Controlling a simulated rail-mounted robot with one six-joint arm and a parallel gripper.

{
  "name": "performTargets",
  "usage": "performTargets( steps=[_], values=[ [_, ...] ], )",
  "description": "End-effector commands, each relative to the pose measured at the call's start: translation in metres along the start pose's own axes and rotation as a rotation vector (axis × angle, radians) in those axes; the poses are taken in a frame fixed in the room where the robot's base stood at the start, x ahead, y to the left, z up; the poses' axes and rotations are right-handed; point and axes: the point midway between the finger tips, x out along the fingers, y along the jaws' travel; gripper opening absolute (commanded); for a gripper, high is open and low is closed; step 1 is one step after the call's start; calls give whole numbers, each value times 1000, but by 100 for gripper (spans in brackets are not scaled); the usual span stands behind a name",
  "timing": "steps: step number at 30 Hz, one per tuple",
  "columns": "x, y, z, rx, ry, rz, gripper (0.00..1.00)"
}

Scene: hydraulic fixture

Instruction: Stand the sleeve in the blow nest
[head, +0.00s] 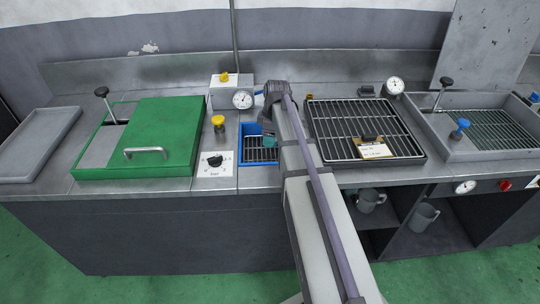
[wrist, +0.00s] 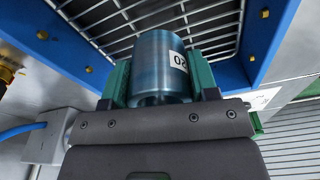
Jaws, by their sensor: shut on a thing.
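The sleeve (wrist: 158,58) is a bluish metal cylinder with a white label reading "20" in the wrist view. My gripper (wrist: 160,80) is shut on it, with one green finger on each side. The blow nest, which I take to be the blue-framed box with a wire grid (wrist: 265,50), lies beyond the sleeve. In the head view this blue nest (head: 247,129) sits mid-counter, partly hidden by my arm. My gripper (head: 269,141) is over its right part there, and the sleeve is hardly visible. I cannot tell whether the sleeve touches the grid.
Left of the nest are a yellow-capped valve (head: 218,121), a black knob panel (head: 214,163) and a green-lidded tank (head: 165,130). A gauge (head: 242,99) stands behind the nest. Right of my arm are a black wire rack (head: 350,125) and a grey basin (head: 440,125).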

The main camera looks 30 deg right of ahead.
Motion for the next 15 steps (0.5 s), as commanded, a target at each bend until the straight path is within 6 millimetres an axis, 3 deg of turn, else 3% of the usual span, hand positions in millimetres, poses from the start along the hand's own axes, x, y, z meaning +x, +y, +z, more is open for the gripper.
performTargets(
  steps=[5,10,15],
  values=[
    [11,0,1,0,0,0,6],
    [44,0,5,0,0,0,6],
    [40,0,5,0,0,0,5]
  ],
)
